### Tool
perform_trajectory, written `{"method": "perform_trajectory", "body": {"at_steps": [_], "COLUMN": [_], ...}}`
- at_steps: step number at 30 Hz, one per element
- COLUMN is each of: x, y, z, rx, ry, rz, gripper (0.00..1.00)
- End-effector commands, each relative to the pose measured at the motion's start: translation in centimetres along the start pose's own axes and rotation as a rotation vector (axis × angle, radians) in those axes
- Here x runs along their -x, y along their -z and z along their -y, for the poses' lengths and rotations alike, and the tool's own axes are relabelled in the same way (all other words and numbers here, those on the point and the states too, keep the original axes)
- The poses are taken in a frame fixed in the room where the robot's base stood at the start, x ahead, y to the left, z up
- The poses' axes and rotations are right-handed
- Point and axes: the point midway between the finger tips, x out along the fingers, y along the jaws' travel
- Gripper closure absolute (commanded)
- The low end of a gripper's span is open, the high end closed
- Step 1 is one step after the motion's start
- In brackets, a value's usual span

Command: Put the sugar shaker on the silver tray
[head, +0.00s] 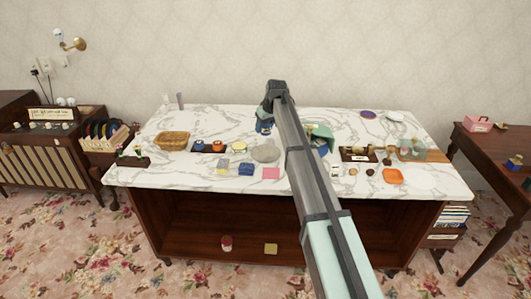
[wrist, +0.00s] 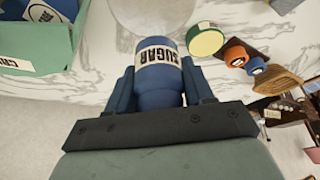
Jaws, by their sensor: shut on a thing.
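The sugar shaker (wrist: 158,77) is a blue, rounded container with a white SUGAR label, and it sits between the two blue fingers of my gripper (wrist: 160,90) in the wrist view. My gripper is shut on it. In the head view my gripper (head: 265,127) is over the back middle of the marble table, and the shaker is hard to tell from the blue fingers. A round, pale grey disc (head: 265,153), which looks like the silver tray, lies in front of the gripper. It shows bare beyond the shaker in the wrist view (wrist: 150,14). The shaker's height above the table is unclear.
A green bin (wrist: 70,62) with blue items is beside the gripper. A yellow round container (head: 239,146), a dark tray (head: 202,148) with orange and blue cups and a wicker basket (head: 172,140) stand left of the disc. Small coloured blocks (head: 246,169) lie in front.

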Motion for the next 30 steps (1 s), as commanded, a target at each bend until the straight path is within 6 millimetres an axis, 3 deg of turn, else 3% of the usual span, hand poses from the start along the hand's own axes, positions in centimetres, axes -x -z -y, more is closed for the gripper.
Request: {"method": "perform_trajectory", "body": {"at_steps": [13, 25, 30], "x": [-5.2, -8.8, -9.1], "y": [-2.2, -3.7, -3.8], "z": [0.1, 0.1, 0.0], "rx": [0.011, 0.010, 0.010], "ry": [0.005, 0.005, 0.004], "rz": [0.001, 0.001, -0.002], "gripper": [0.83, 0.83, 0.83]}}
